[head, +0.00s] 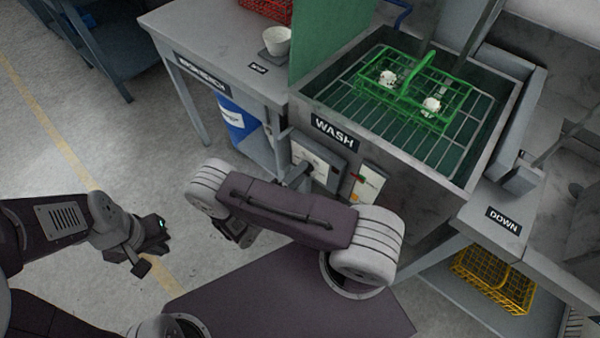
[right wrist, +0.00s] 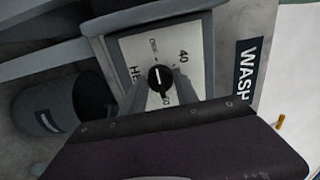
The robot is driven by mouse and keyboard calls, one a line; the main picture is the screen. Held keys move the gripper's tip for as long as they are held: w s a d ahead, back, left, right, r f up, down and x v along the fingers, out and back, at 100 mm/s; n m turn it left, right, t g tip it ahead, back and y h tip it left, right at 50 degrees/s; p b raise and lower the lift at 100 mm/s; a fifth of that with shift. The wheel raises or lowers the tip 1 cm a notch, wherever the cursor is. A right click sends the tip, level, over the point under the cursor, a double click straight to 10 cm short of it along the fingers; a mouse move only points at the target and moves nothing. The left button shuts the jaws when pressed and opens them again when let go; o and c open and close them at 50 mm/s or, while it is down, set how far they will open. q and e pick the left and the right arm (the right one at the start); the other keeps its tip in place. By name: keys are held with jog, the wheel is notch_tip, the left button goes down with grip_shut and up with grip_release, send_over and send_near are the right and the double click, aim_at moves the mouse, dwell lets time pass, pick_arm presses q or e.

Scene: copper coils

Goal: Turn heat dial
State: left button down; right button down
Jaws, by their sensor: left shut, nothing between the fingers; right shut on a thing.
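The heat dial is a round black knob (right wrist: 160,79) with a white mark, on a pale plate (right wrist: 135,50) lettered "40" and other partly hidden words. In the right wrist view, the white mark runs nearly up and down. My right gripper (right wrist: 163,88) is shut on the knob, its grey fingers on either side. In the head view the dial plate (head: 322,157) is on the front of the wash station, and my right arm partly covers it; the knob is not clear there. My left gripper (head: 150,243) is shut and empty, out over the floor at the left.
The wash tank (head: 480,165) holds a green wire basket (head: 455,98) with white pieces on a rack. A blue container (head: 232,122) stands under the grey bench (head: 215,40). A yellow crate (head: 495,280) sits on a low shelf at right. Floor at left is clear.

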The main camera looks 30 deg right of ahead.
jog(key=shift+f, duration=0.1)
jog(key=c, duration=0.9)
grip_release()
jog(key=shift+c, duration=0.2)
jog(key=v, duration=0.9)
